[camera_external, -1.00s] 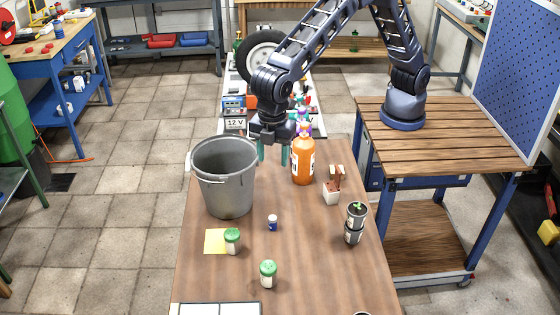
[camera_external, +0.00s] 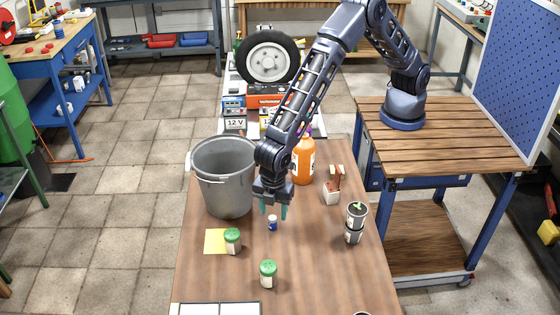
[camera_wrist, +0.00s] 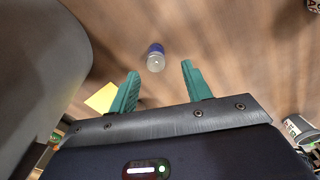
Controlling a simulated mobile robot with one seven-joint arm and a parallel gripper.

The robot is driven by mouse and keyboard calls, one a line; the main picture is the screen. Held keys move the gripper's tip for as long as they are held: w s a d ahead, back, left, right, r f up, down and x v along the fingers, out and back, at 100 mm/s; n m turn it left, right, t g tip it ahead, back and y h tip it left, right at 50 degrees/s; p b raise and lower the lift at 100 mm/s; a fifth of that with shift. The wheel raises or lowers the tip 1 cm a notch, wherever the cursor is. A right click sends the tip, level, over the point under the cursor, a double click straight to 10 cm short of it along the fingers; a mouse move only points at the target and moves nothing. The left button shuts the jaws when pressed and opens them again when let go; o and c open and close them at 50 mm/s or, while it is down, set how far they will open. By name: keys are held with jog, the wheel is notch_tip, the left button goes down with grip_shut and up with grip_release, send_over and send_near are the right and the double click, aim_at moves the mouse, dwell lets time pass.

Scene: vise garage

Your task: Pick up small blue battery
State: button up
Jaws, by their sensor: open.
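The small blue battery (camera_external: 272,223), blue with a white or silvery end, stands on the brown wooden table (camera_external: 320,265). In the wrist view the battery (camera_wrist: 155,57) is just beyond the fingertips and roughly midway between them. My gripper (camera_external: 273,211) is open, with its two teal fingers pointing down over the battery. The fingers (camera_wrist: 158,72) hold nothing, and I see no contact with the battery. The exact height of the fingertips above the table is hard to tell.
A grey bucket (camera_external: 226,190) stands close left of my gripper. An orange bottle (camera_external: 303,165) and a small white holder (camera_external: 332,194) are behind right. Two green-lidded jars (camera_external: 232,241) and a yellow note (camera_external: 214,241) are nearer the front.

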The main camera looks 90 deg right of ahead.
aim_at(273, 217)
jog(key=shift+w+d+f, duration=0.1)
jog(key=shift+d+f, duration=0.1)
jog(key=shift+f, duration=1.1)
jog(key=shift+w+d+f, duration=0.1)
jog(key=shift+d+f, duration=0.05)
jog(key=shift+f, duration=1.15)
jog(key=shift+c, duration=0.4)
grip_shut()
